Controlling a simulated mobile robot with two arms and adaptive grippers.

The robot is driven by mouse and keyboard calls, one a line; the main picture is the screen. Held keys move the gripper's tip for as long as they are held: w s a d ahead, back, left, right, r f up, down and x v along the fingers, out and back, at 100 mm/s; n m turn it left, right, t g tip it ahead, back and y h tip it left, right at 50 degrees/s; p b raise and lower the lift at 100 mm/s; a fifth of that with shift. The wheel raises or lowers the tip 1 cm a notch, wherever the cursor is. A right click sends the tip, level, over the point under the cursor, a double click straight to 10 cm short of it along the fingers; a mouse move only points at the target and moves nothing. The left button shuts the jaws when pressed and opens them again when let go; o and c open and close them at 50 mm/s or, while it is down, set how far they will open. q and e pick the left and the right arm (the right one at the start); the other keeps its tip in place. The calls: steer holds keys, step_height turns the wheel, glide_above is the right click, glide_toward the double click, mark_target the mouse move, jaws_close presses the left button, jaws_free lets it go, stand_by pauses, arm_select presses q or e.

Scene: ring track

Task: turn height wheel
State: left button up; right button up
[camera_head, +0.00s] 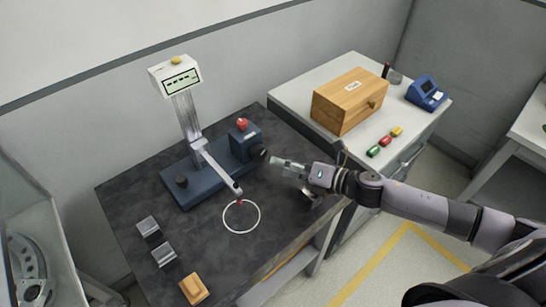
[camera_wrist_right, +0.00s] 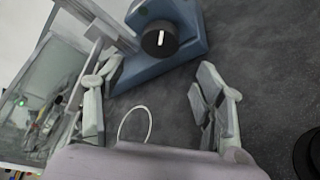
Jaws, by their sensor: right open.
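The measuring device has a dark blue base (camera_head: 190,184), a column with a display head (camera_head: 176,77) and an arm over a white ring (camera_head: 241,232). A black wheel (camera_head: 262,153) is on the right side of its blue block; the right wrist view shows a black wheel (camera_wrist_right: 160,39) with a white mark. I take this as the height wheel. My right gripper (camera_head: 276,163) is close to it at its right. In the right wrist view my gripper (camera_wrist_right: 152,90) has its fingers wide apart, empty, with the wheel beyond them, not touching. My left gripper is out of view.
Two metal blocks (camera_head: 148,227) and a tan block (camera_head: 194,289) lie on the dark table. The side cabinet holds a wooden box (camera_head: 348,104), coloured pieces (camera_head: 385,142) and a blue device (camera_head: 426,95).

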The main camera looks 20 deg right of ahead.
steer(key=s+r+n+h+p, duration=0.2)
steer(key=s+n, duration=0.1)
steer(key=n+h+p, duration=0.2)
steer(key=n+h, duration=0.1)
steer(key=n, duration=0.1)
glide_toward(260, 156)
steer(key=shift+t, duration=0.3)
steer(key=p+x, duration=0.1)
steer(key=x, duration=0.2)
steer(key=p+x, duration=0.1)
steer(key=x, duration=0.2)
steer(key=p+x, duration=0.1)
steer(key=x, duration=0.2)
steer(key=shift+s+f, duration=0.2)
steer(key=shift+f, duration=0.1)
steer(key=shift+c, duration=0.3)
steer(key=c, duration=1.1)
